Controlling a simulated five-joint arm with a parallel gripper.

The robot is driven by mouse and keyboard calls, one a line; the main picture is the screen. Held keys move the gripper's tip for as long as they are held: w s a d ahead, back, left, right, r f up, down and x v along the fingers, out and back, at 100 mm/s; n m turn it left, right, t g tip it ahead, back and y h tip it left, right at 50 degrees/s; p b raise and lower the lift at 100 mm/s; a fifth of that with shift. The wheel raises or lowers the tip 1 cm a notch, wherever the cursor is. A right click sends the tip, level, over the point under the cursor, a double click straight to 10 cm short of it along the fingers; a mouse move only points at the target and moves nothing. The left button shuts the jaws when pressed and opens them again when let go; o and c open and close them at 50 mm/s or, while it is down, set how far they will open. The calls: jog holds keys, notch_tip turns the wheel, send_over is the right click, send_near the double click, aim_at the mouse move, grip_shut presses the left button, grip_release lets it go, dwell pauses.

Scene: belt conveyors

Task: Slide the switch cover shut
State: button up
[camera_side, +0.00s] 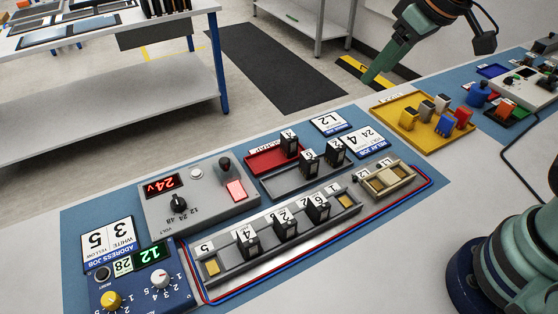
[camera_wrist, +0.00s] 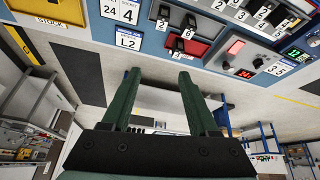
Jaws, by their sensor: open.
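A grey supply box (camera_side: 155,210) on the blue mat has a red 24v display, a black knob, a black round-topped lever (camera_side: 225,166) and a red rectangular piece (camera_side: 236,190). The red piece looks like the switch cover, but I cannot tell for certain or see whether it is shut. It also shows in the wrist view (camera_wrist: 235,47). My gripper (camera_side: 371,78) is up and behind the bench in the side view, well away from the box. In the wrist view my gripper (camera_wrist: 159,76) has its two green fingers apart with nothing between them.
A rail (camera_side: 285,238) with several black numbered modules runs along the front. A red tray (camera_side: 263,161) and a grey tray hold more modules. A tan fixture (camera_side: 388,182) sits at the rail's right end. A yellow tray (camera_side: 428,137) with coloured blocks is farther right.

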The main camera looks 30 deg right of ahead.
jog(key=w+a+f+n+y, duration=0.1)
jog(key=w+a+f+n, duration=0.1)
jog(key=w+a, duration=0.3)
jog(key=w+a+f+n, duration=0.1)
jog(key=w+a+n, duration=0.1)
jog(key=a, duration=0.5)
jog(key=n+g, duration=0.2)
send_near(227, 159)
jog(key=shift+y, duration=0.3)
jog(key=x, duration=0.8)
jog(key=shift+f, duration=0.2)
grip_shut()
jog(key=shift+d, duration=0.2)
